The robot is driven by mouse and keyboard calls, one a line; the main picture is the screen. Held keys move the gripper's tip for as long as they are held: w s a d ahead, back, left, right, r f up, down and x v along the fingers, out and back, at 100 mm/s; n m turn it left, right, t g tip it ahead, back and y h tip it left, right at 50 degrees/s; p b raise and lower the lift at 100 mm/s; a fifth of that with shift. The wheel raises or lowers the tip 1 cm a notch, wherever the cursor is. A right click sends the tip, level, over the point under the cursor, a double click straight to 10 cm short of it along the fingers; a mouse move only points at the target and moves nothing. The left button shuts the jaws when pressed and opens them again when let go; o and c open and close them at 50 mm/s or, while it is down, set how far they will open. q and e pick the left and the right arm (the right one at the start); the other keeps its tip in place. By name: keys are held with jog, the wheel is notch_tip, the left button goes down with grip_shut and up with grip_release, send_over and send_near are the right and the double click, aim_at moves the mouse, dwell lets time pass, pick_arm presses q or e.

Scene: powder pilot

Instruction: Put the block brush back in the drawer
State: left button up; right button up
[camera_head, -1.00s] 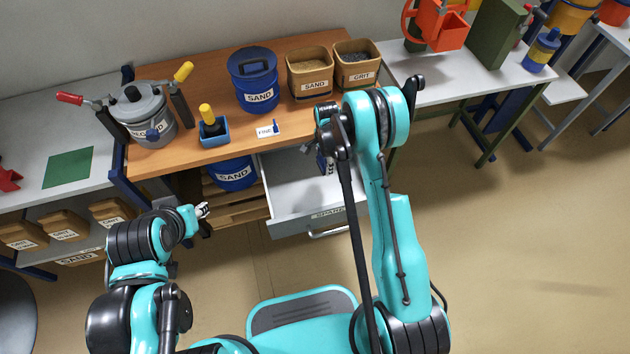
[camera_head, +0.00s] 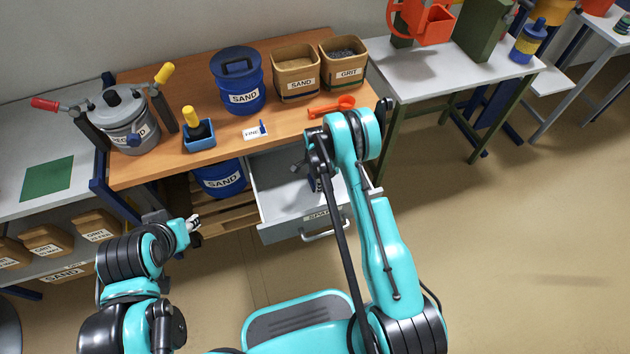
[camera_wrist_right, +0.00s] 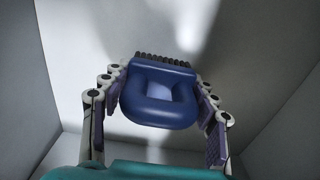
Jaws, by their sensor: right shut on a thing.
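The block brush (camera_wrist_right: 160,100) is blue with a looped handle and dark bristles along its far edge. In the right wrist view it sits between the fingers of my right gripper (camera_wrist_right: 160,108), which is shut on it. White drawer walls (camera_wrist_right: 255,65) surround it in that view. In the head view the drawer (camera_head: 268,205) is pulled out under the wooden bench. My right gripper (camera_head: 315,183) is over or inside its right part, largely hidden by my right arm. My left gripper (camera_head: 193,222) is left of the drawer; its fingers are too small to judge.
The wooden bench (camera_head: 200,165) holds a blue sand bucket (camera_head: 240,95), two bins labelled sand (camera_head: 298,85) and grit (camera_head: 345,75), an orange scoop (camera_head: 330,108) and a grey pot (camera_head: 130,130). Another sand bucket (camera_head: 220,180) stands under the bench, left of the drawer. The floor at right is clear.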

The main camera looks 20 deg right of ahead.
jog(key=o, duration=1.7)
jog(key=shift+f, duration=0.1)
